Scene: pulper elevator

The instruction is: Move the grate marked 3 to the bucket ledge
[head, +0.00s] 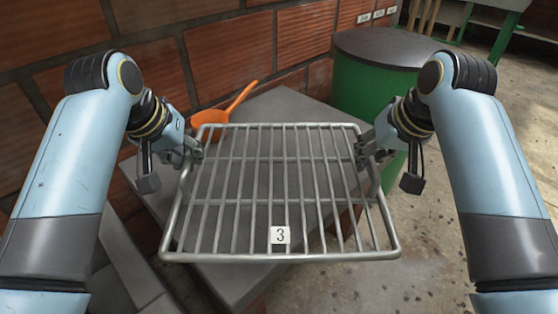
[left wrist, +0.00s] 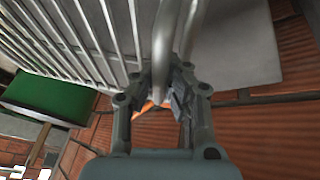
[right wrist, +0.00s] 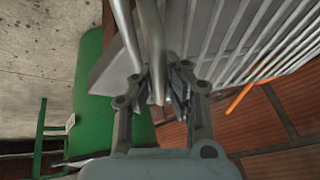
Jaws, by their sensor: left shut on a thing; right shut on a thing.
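The metal grate (head: 257,190) carries a white tag (head: 280,235) with the number 3 on its near side. My left gripper (head: 194,147) is shut on the grate's left rim, and my right gripper (head: 366,150) is shut on its right rim. The wrist views show the rim bars between the fingers of the left gripper (left wrist: 160,95) and the right gripper (right wrist: 160,95). The grate is above a grey slab (head: 285,105). I cannot tell whether it touches the slab. No bucket ledge can be made out for sure.
An orange scoop (head: 215,118) lies on the slab behind the grate's far left corner. A green drum (head: 375,80) with a dark lid stands at the back right. A brick wall (head: 220,60) runs along the back left. Bare concrete floor (head: 440,230) shows at right.

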